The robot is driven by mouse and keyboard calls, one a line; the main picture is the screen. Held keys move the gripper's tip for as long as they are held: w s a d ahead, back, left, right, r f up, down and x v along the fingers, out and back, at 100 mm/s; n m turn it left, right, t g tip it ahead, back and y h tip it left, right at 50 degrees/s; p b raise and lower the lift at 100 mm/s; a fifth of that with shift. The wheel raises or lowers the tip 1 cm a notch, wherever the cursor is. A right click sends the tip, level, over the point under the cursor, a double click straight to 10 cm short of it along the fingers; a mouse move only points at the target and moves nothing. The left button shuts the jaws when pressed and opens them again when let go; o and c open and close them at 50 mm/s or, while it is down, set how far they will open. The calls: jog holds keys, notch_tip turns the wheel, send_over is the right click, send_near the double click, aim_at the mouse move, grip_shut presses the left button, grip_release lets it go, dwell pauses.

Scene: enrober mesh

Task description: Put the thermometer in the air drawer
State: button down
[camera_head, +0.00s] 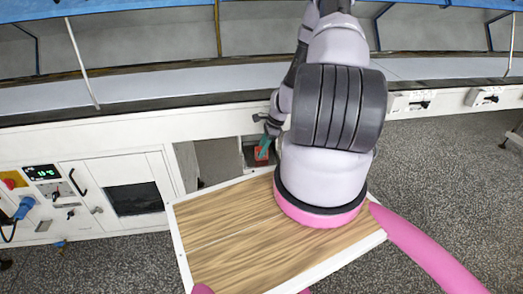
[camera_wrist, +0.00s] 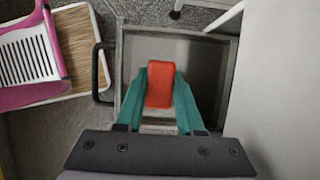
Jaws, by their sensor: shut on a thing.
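My gripper (camera_wrist: 160,104) has two teal fingers and is shut on a red-orange block-like thing, which I take to be the thermometer (camera_wrist: 160,82). In the wrist view they are over an open grey drawer (camera_wrist: 122,62), the thermometer within its outline. I cannot tell whether it touches the drawer floor. In the head view the thermometer (camera_head: 262,155) shows small beside the teal fingers (camera_head: 266,142), at the drawer opening in the machine's white front. My arm hides part of the drawer there.
The drawer has a black handle (camera_wrist: 101,73) on its left side in the wrist view. A wood-topped tray (camera_head: 220,225) on my body is close by. A white panel (camera_wrist: 285,80) stands right of the drawer. A control panel with a display (camera_head: 42,172) is at the left.

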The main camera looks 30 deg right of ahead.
jog(key=shift+f, duration=0.1)
jog(key=c, duration=0.5)
grip_release()
jog(key=v, duration=1.2)
jog(key=shift+r, duration=0.25)
jog(key=a+r+n+t+h, duration=0.1)
jog(key=a+r+n, duration=0.2)
jog(key=r, duration=0.7)
jog(key=s+a+r+n+t, duration=0.1)
jog(key=a+r+n, duration=0.25)
jog(key=r, duration=0.65)
jog(key=a+r+n+h, duration=0.1)
jog(key=a+r+n, duration=0.2)
jog(key=r, duration=0.7)
jog(key=s+a+r+n+t, duration=0.1)
jog(key=s+a+r+n, duration=0.1)
jog(key=s+r, duration=0.3)
jog(key=s+a+r+n+t, duration=0.1)
jog(key=s+a+r+n, duration=0.2)
jog(key=s+r, duration=0.2)
jog(key=s+a+r+n+t, duration=0.2)
jog(key=s+a+r, duration=0.1)
jog(key=s+r, duration=0.2)
jog(key=shift+s+a+n, duration=0.2)
jog(key=shift+s+n, duration=0.15)
jog(key=shift+s, duration=0.9)
